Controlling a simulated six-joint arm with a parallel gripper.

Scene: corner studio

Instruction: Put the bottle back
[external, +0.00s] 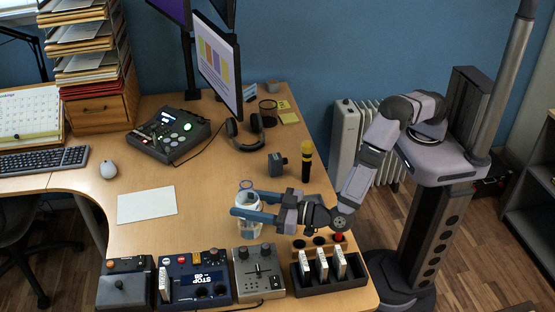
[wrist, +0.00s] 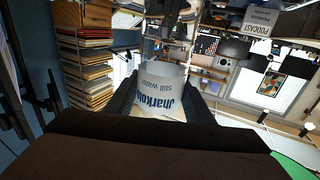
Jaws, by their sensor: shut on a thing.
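My gripper (external: 243,204) reaches in from the right and is shut on the bottle's upper part, one finger on each side. I cannot tell whether the bottle's base touches the desk. The gripper hides part of the bottle in the external view.
A grey mixer (external: 259,272), a blue control box (external: 193,278) and a black tray with white pieces (external: 330,284) line the front edge. A yellow-topped microphone (external: 306,162) stands behind my gripper. White paper (external: 147,204) lies left.

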